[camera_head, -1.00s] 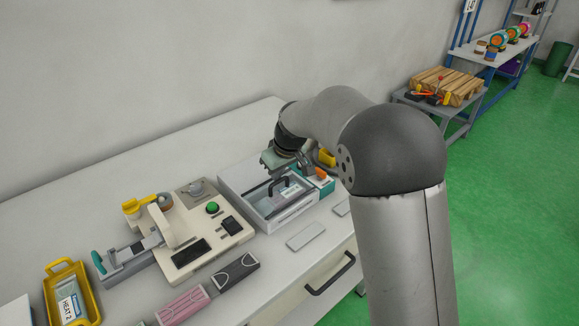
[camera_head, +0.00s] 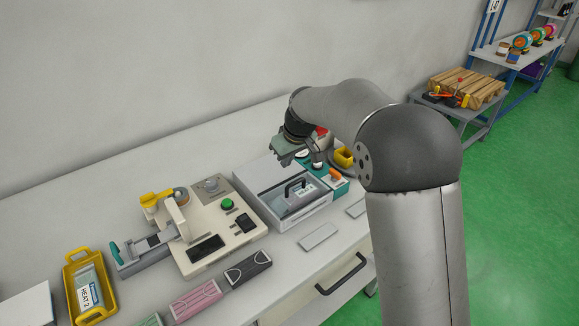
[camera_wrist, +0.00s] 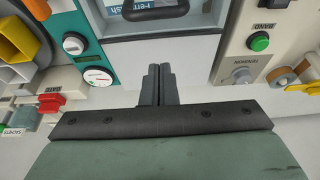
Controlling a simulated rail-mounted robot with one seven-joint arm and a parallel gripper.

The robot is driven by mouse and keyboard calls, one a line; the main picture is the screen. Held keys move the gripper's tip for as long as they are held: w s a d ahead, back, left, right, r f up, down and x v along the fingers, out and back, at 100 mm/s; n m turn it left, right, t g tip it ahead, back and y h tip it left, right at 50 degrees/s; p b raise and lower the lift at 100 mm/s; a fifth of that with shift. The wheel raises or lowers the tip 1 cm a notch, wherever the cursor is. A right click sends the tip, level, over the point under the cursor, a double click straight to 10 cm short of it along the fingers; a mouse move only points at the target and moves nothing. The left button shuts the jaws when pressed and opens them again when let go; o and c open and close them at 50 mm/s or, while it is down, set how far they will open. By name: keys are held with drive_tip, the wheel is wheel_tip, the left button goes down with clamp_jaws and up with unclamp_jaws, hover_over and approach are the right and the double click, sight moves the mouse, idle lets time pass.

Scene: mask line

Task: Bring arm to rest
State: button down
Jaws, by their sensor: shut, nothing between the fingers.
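My arm reaches from the right over the bench in the head view. My gripper (camera_wrist: 158,72) is shut and empty, its two dark fingers together in the wrist view. In the head view its green-grey body hangs above the back edge of a white box with a handled lid (camera_head: 297,192), and the fingers are hard to make out there. In the wrist view the fingers point toward that box's dark-framed lid window (camera_wrist: 150,22), and I see no contact.
A cream machine with a green button (camera_head: 227,204) stands left of the box. A teal control panel (camera_head: 330,178) and yellow bin (camera_head: 344,157) lie to the right. Bare bench (camera_head: 130,185) lies behind the machine.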

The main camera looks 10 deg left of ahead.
drive_tip(key=v, duration=0.7)
drive_tip(key=s+d+m, duration=0.3)
drive_tip(key=s+d, duration=0.4)
drive_tip(key=d, duration=0.3)
drive_tip(key=s+d+f+m+h, duration=0.1)
drive_tip(key=s+d+f+m, duration=0.1)
drive_tip(key=s+d, duration=0.3)
drive_tip(key=s+d+f+m+g+h, duration=0.1)
drive_tip(key=s+d, duration=0.5)
drive_tip(key=s, duration=0.6)
drive_tip(key=s+d+f+m+g, duration=0.1)
drive_tip(key=s+d+f+m, duration=0.2)
drive_tip(key=s, duration=0.6)
drive_tip(key=shift+d+f+h+b, duration=0.4)
drive_tip(key=shift+d+f, duration=0.6)
drive_tip(key=shift+d, duration=0.2)
